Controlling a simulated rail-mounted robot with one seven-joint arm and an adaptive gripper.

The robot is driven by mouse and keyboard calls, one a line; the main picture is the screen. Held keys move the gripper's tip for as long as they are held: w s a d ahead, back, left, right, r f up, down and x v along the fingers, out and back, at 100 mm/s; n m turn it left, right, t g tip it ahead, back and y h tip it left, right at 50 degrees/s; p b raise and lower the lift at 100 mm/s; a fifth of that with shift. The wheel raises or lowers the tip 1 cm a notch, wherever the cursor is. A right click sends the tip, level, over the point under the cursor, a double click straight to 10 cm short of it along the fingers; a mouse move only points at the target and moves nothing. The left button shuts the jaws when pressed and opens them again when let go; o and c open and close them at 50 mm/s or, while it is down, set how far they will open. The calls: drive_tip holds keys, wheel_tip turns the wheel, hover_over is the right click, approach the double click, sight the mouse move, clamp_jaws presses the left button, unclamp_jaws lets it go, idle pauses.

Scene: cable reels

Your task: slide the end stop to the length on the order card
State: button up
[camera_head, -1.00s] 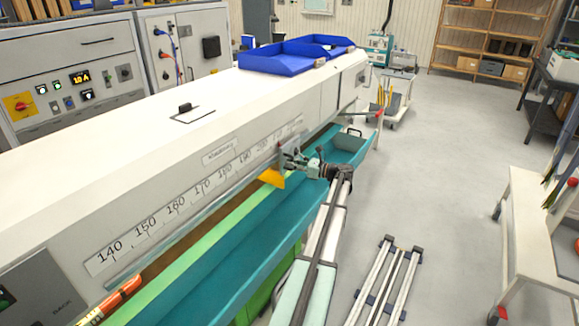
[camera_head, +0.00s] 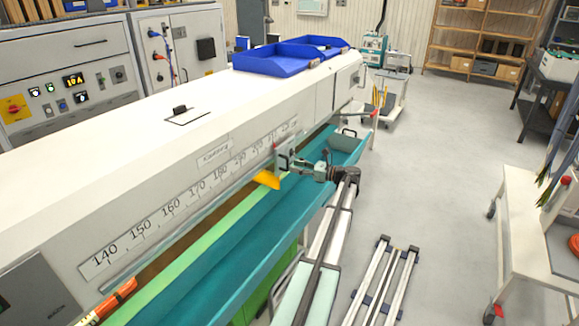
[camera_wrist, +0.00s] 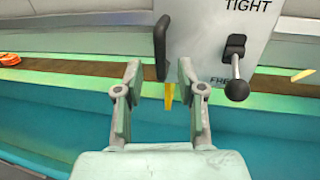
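The end stop (camera_head: 282,158) is a grey plate on the machine's front rail, with a yellow pointer (camera_head: 267,180) below it, far right along the scale. In the wrist view, its plate (camera_wrist: 205,25) reads "TIGHT" and carries a black upright handle (camera_wrist: 161,45) and a lever with a black knob (camera_wrist: 237,88). My gripper (camera_head: 297,165) is just in front of the stop. In the wrist view my gripper (camera_wrist: 160,85) is open and empty, its fingers either side of the handle's line but short of it.
The scale (camera_head: 170,208) starts at 140 on the left; its right-hand figures are too small to read. A teal trough (camera_head: 240,230) runs below the rail. Blue bins (camera_head: 275,58) stand on top. An orange tool-like item (camera_head: 115,298) lies at the rail's left end.

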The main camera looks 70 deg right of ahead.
drive_tip(key=s, duration=0.7)
drive_tip(key=shift+s+a, duration=0.15)
drive_tip(key=shift+s, duration=0.05)
